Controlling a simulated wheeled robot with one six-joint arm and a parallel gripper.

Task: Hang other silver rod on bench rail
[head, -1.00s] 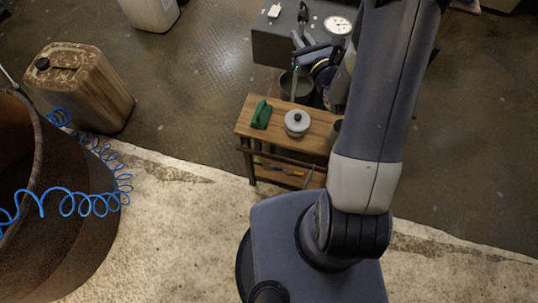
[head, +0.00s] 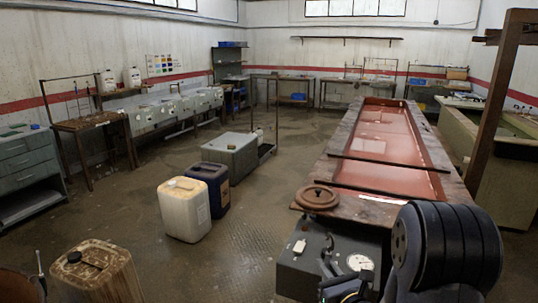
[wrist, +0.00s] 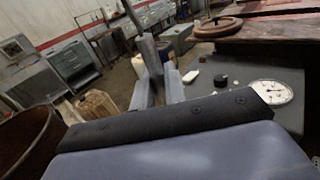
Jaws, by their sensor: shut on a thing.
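In the wrist view my gripper (wrist: 156,90) is shut on a silver rod (wrist: 143,42). The rod stands up from between the fingers, slightly tilted, and its top leaves the picture. In the head view only part of my gripper and arm shows at the bottom edge, and I cannot make out the rod clearly there. A wooden bench (head: 92,122) stands by the left wall, far from my gripper. A thin rail (head: 62,79) on posts rises above it, with slim things hanging from it, too small to identify. Other benches at the back also carry frames.
A grey box with a dial (head: 359,262) is close in front. A long red-topped table (head: 370,150) stretches behind it. A brown can (head: 92,272), a white can (head: 184,208) and a dark blue can (head: 208,188) stand on the floor at left. Open floor lies between them and the left benches.

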